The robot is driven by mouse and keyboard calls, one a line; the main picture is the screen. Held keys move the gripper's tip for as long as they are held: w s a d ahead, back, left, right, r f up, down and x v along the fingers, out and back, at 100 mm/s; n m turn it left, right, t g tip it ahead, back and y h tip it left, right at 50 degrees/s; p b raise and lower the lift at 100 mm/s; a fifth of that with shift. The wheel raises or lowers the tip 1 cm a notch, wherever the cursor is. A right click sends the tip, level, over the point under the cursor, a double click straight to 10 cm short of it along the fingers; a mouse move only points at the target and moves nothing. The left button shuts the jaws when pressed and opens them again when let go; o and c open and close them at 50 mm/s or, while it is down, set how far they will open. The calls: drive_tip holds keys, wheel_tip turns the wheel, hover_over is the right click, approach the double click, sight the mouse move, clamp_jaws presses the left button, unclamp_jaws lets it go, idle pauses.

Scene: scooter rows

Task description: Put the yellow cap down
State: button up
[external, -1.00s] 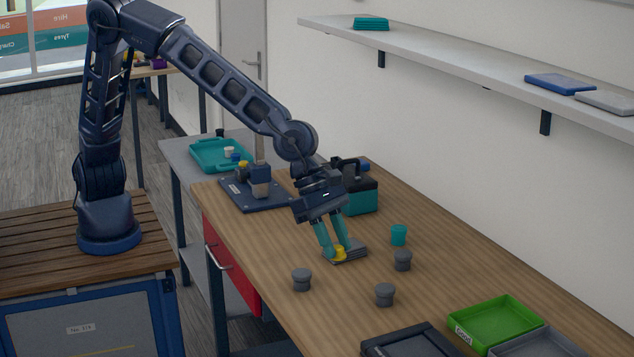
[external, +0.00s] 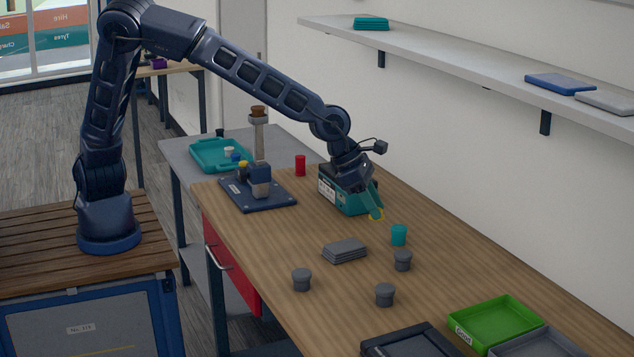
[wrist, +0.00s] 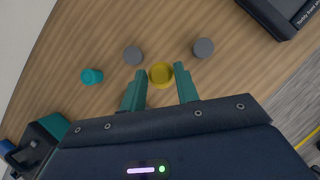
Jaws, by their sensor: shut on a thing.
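The yellow cap (external: 376,214) is between the fingertips of my gripper (external: 373,206), to the right of the teal box. In the wrist view the round yellow cap (wrist: 161,73) sits between the two teal fingers of my gripper (wrist: 160,76), which is shut on it. I cannot tell exactly how high the cap is above the wooden table (external: 290,235). A teal cup (external: 399,235) stands close by, to the lower right of the cap; it also shows in the wrist view (wrist: 92,76).
A stack of grey plates (external: 345,251) lies mid-table. The teal box (external: 352,199) is close beside my gripper. A red cylinder (external: 300,166) and a blue fixture (external: 258,194) stand farther back.

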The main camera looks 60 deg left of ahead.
drive_tip(key=w+a+r+n+y, duration=0.1)
drive_tip(key=w+a+n, duration=0.3)
drive_tip(key=a, duration=0.5)
drive_tip(key=w+a+r+n+t+y, duration=0.1)
drive_tip(key=w+a+n+y, duration=0.1)
drive_tip(key=w+a, duration=0.5)
drive_tip(key=w+a+r+n+y, duration=0.1)
drive_tip(key=w+a+n, duration=0.25)
drive_tip(key=a, duration=0.65)
drive_tip(key=shift+m, duration=0.35)
drive_tip(key=f, duration=1.9)
drive_tip(key=shift+w+f, duration=0.15)
drive_tip(key=shift+w, duration=0.2)
drive_tip(key=shift+f, duration=0.1)
drive_tip(key=o, duration=0.9)
drive_tip(key=shift+o, duration=0.2)
